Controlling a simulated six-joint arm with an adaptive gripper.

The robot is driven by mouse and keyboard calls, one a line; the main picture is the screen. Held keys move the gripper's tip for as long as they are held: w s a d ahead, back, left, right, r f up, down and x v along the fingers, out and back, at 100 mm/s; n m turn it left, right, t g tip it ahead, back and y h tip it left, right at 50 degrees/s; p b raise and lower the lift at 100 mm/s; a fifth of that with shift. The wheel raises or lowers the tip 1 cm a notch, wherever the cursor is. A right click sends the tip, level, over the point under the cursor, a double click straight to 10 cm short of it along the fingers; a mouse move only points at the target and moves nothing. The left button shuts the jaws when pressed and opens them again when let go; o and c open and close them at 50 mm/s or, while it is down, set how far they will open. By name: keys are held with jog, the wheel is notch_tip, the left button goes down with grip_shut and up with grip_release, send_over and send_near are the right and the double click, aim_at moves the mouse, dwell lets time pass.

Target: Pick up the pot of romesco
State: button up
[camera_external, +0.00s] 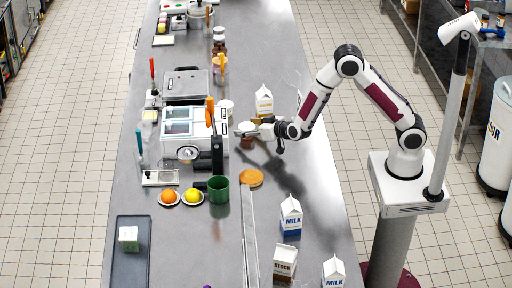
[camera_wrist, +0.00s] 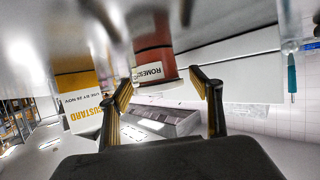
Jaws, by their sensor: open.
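The pot of romesco is a reddish-brown container (camera_wrist: 153,42) with a white label reading "ROMES…" in the wrist view, where the scene appears upside down. In the external view it is a small dark red pot (camera_external: 247,142) on the steel counter, partly hidden by my gripper. My gripper (camera_external: 256,131) is low over the counter beside it. In the wrist view my gripper (camera_wrist: 166,86) is open, with the pot ahead between the two fingertips. I cannot tell whether either finger touches it.
In the external view a carton (camera_external: 264,101) stands behind my gripper. A white machine (camera_external: 186,148) is to the left, and a green mug (camera_external: 218,190) is nearer the front.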

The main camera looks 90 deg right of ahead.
aim_at(247, 126)
jog(key=shift+w, duration=0.1)
dwell(0.4)
jog(key=c, duration=1.2)
jog(key=shift+r, duration=0.15)
jog(key=shift+d+r, duration=0.1)
jog(key=shift+r, duration=4.75)
